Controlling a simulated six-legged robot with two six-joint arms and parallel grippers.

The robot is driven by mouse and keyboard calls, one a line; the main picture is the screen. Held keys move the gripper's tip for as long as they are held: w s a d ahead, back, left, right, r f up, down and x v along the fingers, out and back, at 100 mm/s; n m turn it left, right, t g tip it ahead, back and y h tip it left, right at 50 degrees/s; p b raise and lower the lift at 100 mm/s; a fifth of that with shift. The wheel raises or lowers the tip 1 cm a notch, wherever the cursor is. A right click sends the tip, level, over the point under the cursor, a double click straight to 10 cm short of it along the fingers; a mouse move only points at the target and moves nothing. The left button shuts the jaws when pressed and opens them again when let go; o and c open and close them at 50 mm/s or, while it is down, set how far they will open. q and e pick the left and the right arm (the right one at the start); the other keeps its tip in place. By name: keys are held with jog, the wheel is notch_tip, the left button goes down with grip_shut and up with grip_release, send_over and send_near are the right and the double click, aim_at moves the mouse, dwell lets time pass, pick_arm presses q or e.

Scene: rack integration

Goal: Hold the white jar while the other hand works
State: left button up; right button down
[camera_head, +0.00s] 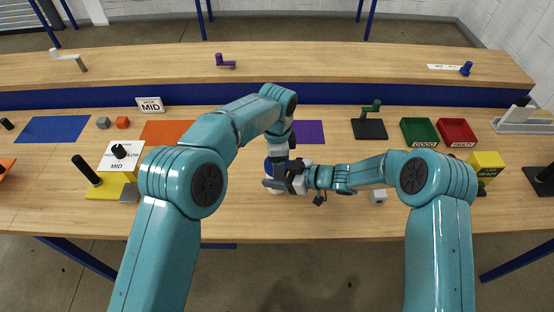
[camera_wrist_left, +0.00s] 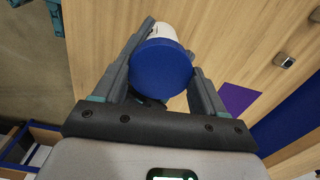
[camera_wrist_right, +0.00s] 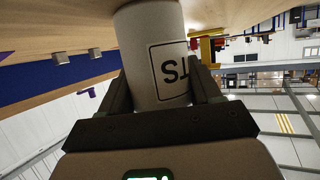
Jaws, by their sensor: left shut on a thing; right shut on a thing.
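The white jar (camera_wrist_right: 152,40) with a black-framed label stands on the table between the fingers of my right gripper (camera_head: 277,183), which is shut on its body from the side. The jar's blue lid (camera_wrist_left: 161,68) is between the fingers of my left gripper (camera_head: 278,164), which is shut on it from above. In the head view the two grippers hide most of the jar; only bits of the blue lid and white body show. The lid sits on the jar in the left wrist view, with the white body (camera_wrist_left: 163,30) behind it.
Green (camera_head: 420,131) and red (camera_head: 457,132) trays lie to the right. The front table edge is close.

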pick_arm(q)
jog(key=o, duration=1.2)
jog(key=shift+s+a+f, duration=0.1)
jog(key=shift+s, duration=0.05)
jog(key=shift+c, duration=0.2)
